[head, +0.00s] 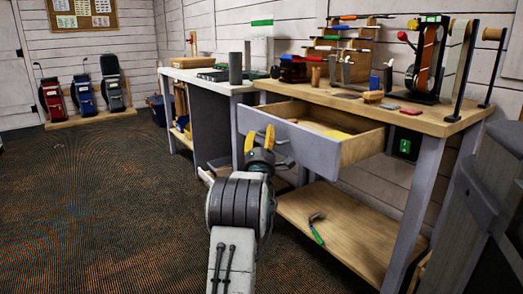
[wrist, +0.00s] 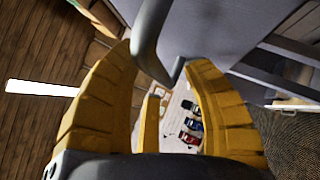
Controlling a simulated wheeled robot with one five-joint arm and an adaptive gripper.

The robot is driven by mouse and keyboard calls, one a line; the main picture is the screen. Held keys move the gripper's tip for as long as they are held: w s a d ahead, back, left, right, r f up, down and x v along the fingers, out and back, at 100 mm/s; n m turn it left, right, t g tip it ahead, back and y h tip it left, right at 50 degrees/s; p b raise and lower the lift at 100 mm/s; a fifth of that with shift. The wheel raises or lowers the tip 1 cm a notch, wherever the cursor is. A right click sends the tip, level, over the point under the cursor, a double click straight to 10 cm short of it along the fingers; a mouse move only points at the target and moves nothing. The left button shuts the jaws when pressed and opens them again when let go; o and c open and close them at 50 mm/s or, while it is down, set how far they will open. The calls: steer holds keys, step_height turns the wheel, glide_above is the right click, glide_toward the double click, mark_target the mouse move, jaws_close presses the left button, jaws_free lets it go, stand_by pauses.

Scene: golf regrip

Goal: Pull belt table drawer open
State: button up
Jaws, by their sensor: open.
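The belt table (head: 425,122) is wooden-topped with grey legs and carries a belt sander. Its drawer (head: 318,152) stands pulled out, with a grey front, wooden sides and yellowish contents inside. My gripper (head: 259,139) is at the left part of the drawer front in the head view, yellow fingers pointing up. In the wrist view my gripper (wrist: 164,60) has its fingers apart. A grey bar-shaped handle (wrist: 148,38) reaches between the fingertips, in front of the grey drawer front (wrist: 215,28). I cannot tell whether the fingers touch the handle.
A belt sander (head: 429,58) and tools stand on the tabletop. A hammer (head: 316,228) lies on the lower shelf (head: 350,238). A second workbench (head: 190,72) adjoins at left. A grey cabinet (head: 490,205) stands at front right. The carpet (head: 100,200) at left is clear.

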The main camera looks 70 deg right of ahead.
steer(key=v, duration=1.1)
steer(key=shift+a, duration=0.3)
steer(key=shift+s, duration=0.1)
stand_by(0.4)
